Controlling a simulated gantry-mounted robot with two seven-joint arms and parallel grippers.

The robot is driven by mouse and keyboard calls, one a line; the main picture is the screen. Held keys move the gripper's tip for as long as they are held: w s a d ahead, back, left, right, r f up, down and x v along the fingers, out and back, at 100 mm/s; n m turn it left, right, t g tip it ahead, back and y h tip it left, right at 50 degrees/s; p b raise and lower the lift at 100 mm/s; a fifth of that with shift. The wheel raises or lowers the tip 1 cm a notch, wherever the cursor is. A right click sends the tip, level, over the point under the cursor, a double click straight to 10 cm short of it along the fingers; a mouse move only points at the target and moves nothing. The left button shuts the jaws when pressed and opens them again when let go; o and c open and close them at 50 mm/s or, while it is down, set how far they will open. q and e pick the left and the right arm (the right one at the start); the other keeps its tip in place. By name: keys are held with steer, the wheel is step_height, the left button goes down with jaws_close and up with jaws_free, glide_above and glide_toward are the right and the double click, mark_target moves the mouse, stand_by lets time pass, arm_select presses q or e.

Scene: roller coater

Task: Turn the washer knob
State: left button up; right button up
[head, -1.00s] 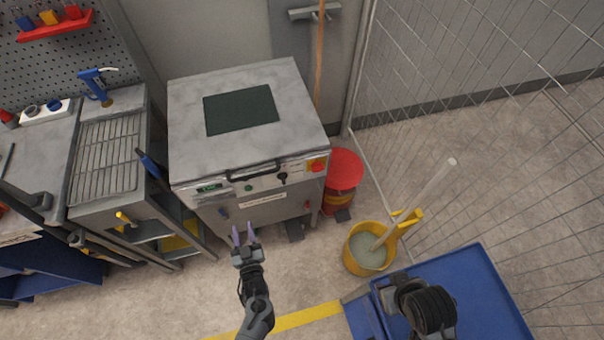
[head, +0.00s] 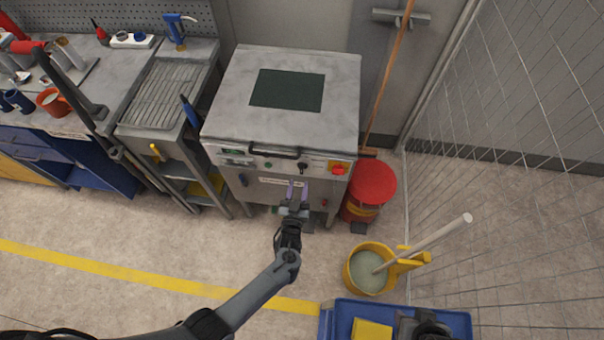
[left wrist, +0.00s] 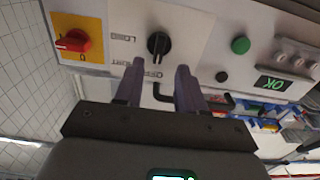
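The washer (head: 225,115) is a grey metal box with a dark green panel on its lid. Its black knob (head: 303,168) is on the front control strip, left of a red switch on a yellow plate. In the left wrist view the knob (left wrist: 158,44) is upright in the picture, just beyond my fingertips. My left gripper (head: 297,186) is in front of the washer's front. Its two purple fingers are apart and empty, lined up with the knob but not around it. My right gripper is not in view; only a dark arm part shows at the bottom edge.
The red switch (left wrist: 75,41) and green button (left wrist: 240,45) flank the knob. A black lid handle (head: 275,152) juts out above the strip. A red bin (head: 372,183) and yellow mop bucket (head: 368,268) stand right. A blue cart (head: 455,325) is at the bottom.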

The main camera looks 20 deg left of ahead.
mark_target(301, 172)
arm_select(q)
steer(key=shift+b+x, duration=0.65)
steer(key=shift+x, duration=2.3)
steer(key=shift+d, duration=0.1)
jaws_close()
